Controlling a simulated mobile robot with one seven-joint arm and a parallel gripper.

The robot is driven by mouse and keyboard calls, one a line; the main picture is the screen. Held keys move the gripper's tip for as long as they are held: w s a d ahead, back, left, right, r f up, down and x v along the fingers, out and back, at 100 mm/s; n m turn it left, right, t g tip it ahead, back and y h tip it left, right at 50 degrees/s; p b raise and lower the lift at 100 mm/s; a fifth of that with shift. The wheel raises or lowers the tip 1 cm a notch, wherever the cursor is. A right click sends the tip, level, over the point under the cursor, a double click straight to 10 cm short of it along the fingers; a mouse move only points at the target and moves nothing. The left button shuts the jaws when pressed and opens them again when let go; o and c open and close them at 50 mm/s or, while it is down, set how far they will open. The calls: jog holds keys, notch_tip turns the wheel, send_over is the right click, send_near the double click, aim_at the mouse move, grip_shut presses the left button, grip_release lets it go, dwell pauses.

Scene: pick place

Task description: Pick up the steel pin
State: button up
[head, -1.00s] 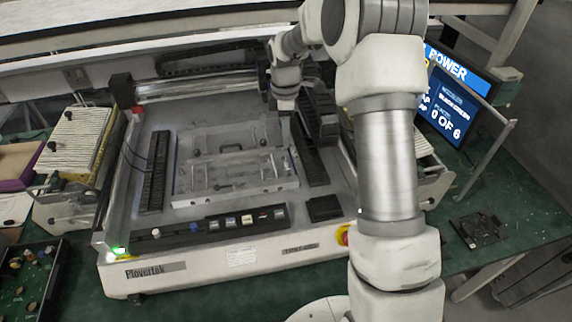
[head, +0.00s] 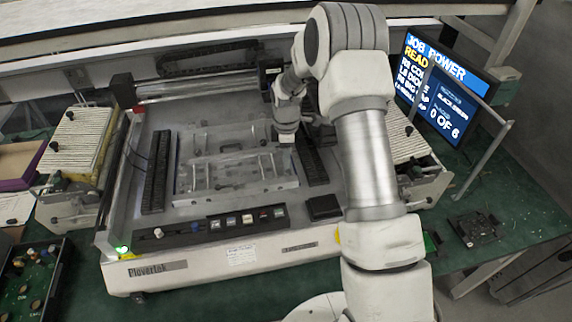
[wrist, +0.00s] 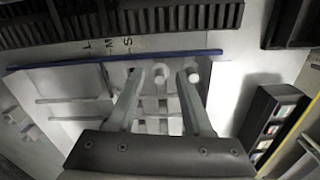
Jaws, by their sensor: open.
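A small pale round-topped pin (wrist: 161,76), which looks like the steel pin, shows in the wrist view between my two fingertips. It seems to stand near the blue-edged side of the light fixture plate (wrist: 75,82). A second similar round top (wrist: 194,76) shows beside my right fingertip. My gripper (wrist: 158,78) is open, with one finger on each side of the first pin and no visible contact. In the head view my gripper (head: 285,140) is over the right far part of the fixture plate (head: 237,200). The pin cannot be made out there.
The plate lies inside a Plovertek machine (head: 240,262) with a front button panel (head: 225,224). Dark slotted rails (head: 156,175) flank the plate. A monitor (head: 447,95) stands at right. A dark board (head: 474,229) lies on the green table at right.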

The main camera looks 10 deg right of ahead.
grip_shut()
jog(key=shift+r, duration=0.15)
